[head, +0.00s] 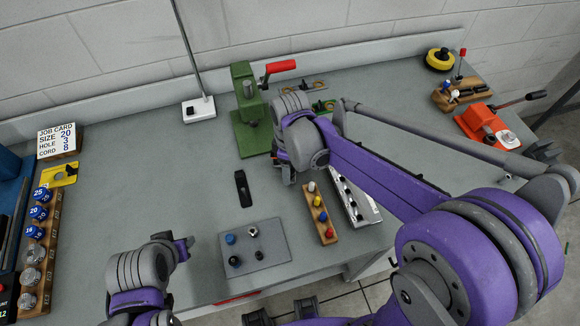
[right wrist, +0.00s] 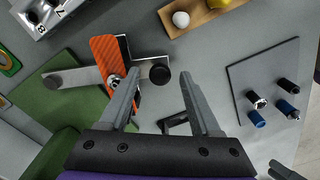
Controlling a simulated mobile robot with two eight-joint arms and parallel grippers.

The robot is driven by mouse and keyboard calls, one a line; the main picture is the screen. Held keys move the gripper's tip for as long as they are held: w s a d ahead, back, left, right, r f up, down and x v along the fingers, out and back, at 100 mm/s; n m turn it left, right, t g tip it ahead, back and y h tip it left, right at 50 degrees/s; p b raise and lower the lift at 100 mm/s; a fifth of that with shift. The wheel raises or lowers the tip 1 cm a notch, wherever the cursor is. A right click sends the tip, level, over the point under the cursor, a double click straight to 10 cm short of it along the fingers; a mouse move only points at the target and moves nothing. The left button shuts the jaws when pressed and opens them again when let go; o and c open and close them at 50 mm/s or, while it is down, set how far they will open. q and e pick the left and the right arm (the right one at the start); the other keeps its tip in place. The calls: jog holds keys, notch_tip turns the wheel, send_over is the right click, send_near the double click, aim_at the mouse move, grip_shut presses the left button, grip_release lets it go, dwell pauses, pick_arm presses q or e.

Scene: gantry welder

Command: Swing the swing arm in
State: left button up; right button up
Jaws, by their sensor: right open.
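In the right wrist view a flat pale metal bar, which looks like the swing arm (right wrist: 88,76), reaches out from the green machine base (right wrist: 75,120). It has a black knob (right wrist: 160,75) at its outer end, and an orange striped piece (right wrist: 104,52) crosses it. My right gripper (right wrist: 159,74) is open, and the knob shows between its fingertips; I cannot tell the height gap. In the head view my right gripper (head: 284,172) points down beside the green machine (head: 243,88), and my arm hides the bar. My left gripper (head: 184,246) is at the lower left, away from the machine.
A grey plate with pegs (head: 268,262) and a wooden block with coloured knobs (head: 323,225) lie in front. A small black holder (head: 242,188) stands left of my right gripper. The bench's left middle is clear.

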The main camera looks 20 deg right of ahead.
grip_shut()
dwell(1.4)
